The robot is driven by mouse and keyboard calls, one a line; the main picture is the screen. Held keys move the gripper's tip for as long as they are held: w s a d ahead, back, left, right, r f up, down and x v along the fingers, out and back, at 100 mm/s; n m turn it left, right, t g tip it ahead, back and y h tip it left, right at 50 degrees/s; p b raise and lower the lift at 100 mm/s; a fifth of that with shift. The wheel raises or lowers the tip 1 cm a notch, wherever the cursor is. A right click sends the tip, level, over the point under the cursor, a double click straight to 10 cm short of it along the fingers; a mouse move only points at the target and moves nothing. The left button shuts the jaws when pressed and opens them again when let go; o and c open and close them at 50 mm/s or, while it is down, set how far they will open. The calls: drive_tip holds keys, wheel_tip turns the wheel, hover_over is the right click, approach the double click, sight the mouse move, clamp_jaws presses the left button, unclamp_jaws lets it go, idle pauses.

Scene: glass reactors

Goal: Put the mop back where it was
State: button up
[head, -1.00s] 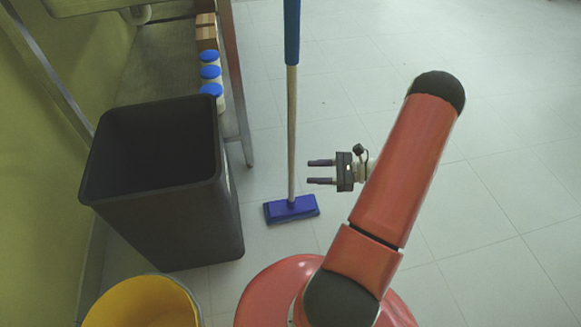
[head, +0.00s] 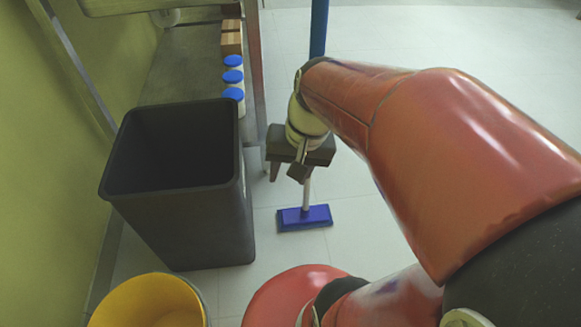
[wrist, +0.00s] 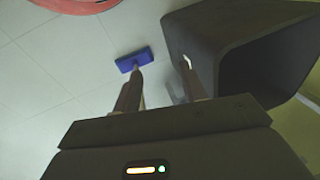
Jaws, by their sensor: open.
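The mop stands upright on the floor, with a blue flat head (head: 304,217) and a long handle (head: 319,28) that is blue at the top. My arm hides the middle of the handle in the head view. My gripper (head: 287,178) is open and points down, above the mop head and in front of the handle. In the wrist view the blue mop head (wrist: 134,60) lies beyond the fingers of my gripper (wrist: 158,85). The lower handle runs close to the left finger there. I cannot tell whether the handle is between the fingers.
A dark grey bin (head: 190,215) stands just left of the mop, close to my gripper. A yellow bucket (head: 150,300) is in front of it. A metal shelf (head: 180,75) holds blue-capped bottles (head: 233,76) and brown boxes (head: 231,40). Open tiled floor lies to the right.

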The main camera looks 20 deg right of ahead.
drive_tip(key=s+a+r+n+t+h, duration=0.1)
drive_tip(key=s+r+n+t+h, duration=0.1)
drive_tip(key=s+r+n+t, duration=0.2)
drive_tip(key=shift+s+a+r, duration=0.15)
drive_tip(key=shift+s+r, duration=0.1)
drive_tip(key=shift+r, duration=0.2)
drive_tip(key=shift+r, duration=0.1)
wheel_tip(320, 180, up, 10)
drive_tip(key=p, duration=1)
drive_tip(key=shift+r, duration=0.15)
